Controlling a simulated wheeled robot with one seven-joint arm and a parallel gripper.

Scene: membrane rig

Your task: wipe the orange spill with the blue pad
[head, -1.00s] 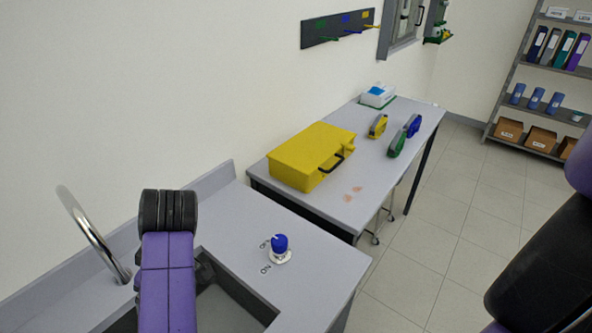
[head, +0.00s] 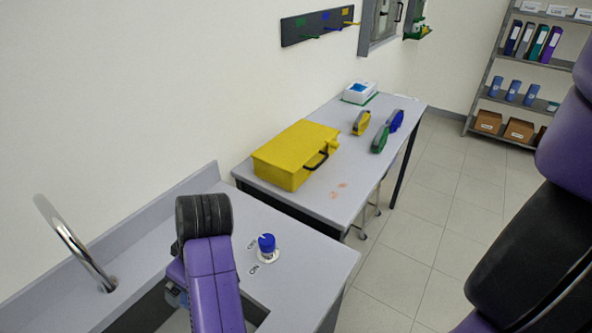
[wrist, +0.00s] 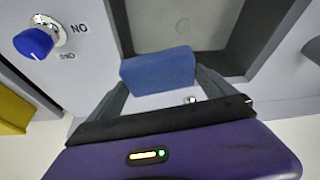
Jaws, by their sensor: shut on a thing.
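The blue pad (wrist: 158,72) is in the wrist view, held between the two fingers of my gripper (wrist: 160,78), which is shut on it. Below it in that view are the sink basin and the grey counter. In the head view the pad and fingers are hidden behind my purple arm. The orange spill (head: 339,189) shows as a few small patches on the grey table (head: 356,206), to the right of the yellow case. My gripper is over the sink counter, apart from the spill.
The yellow case (head: 297,155) stands on the table near the spill. Yellow, green and blue tools and a white box (head: 359,91) are farther back. A blue knob (head: 267,246) and a tap (head: 75,245) stand on the sink counter (head: 318,262).

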